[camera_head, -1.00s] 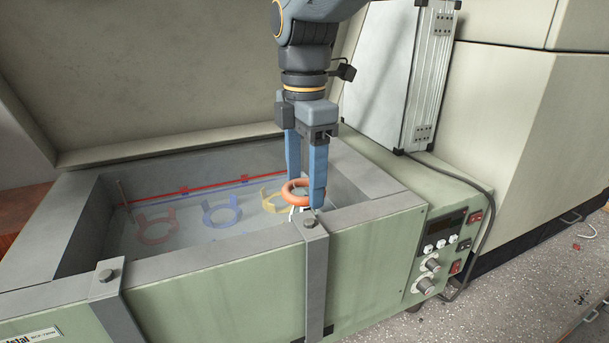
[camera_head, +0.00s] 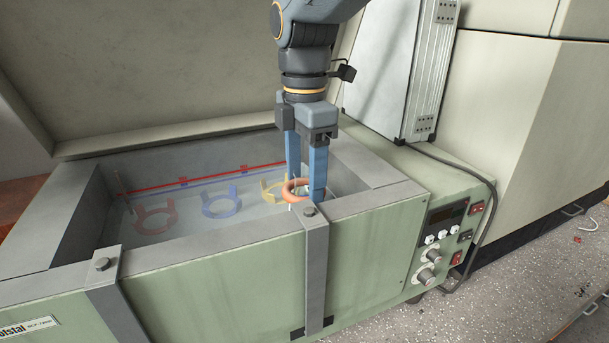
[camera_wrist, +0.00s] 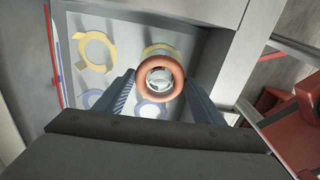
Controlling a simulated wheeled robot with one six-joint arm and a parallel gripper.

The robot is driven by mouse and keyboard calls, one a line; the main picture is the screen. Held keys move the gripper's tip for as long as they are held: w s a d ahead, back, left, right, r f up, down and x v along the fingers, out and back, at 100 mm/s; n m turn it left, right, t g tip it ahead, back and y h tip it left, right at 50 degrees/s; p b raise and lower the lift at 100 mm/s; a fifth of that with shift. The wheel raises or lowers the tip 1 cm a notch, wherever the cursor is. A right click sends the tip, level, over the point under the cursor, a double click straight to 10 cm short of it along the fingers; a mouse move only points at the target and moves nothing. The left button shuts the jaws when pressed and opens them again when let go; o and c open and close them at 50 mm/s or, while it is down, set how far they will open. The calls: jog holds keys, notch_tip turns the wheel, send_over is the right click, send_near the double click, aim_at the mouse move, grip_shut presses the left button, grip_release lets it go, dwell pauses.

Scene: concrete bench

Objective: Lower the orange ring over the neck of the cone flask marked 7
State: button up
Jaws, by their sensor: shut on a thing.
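The orange ring (camera_head: 287,191) is between the fingertips of my gripper (camera_head: 305,190), low inside the front right part of the bath. In the wrist view the orange ring (camera_wrist: 143,84) lies level between the two blue fingers of my gripper (camera_wrist: 160,90), which are shut on it. Through the ring's hole I see a clear, round glass rim (camera_wrist: 160,76), apparently the neck of a flask, roughly centred. Whether the ring is above or around the neck I cannot tell. The flask's body is mostly hidden and no number 7 is legible.
The green bath (camera_head: 200,300) has a grey rim and metal straps with bolts (camera_head: 309,209) close in front of my fingers. Red (camera_head: 155,217), blue (camera_head: 222,204) and yellow (camera_head: 270,190) clamp rings lie inside. The raised lid (camera_head: 150,70) stands behind. Controls (camera_head: 440,240) are at right.

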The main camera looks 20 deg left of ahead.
jog(key=shift+f, duration=0.3)
jog(key=o, duration=1.7)
jog(key=shift+c, duration=0.2)
jog(key=shift+r+p, duration=3.15)
jog(key=shift+r, duration=0.8)
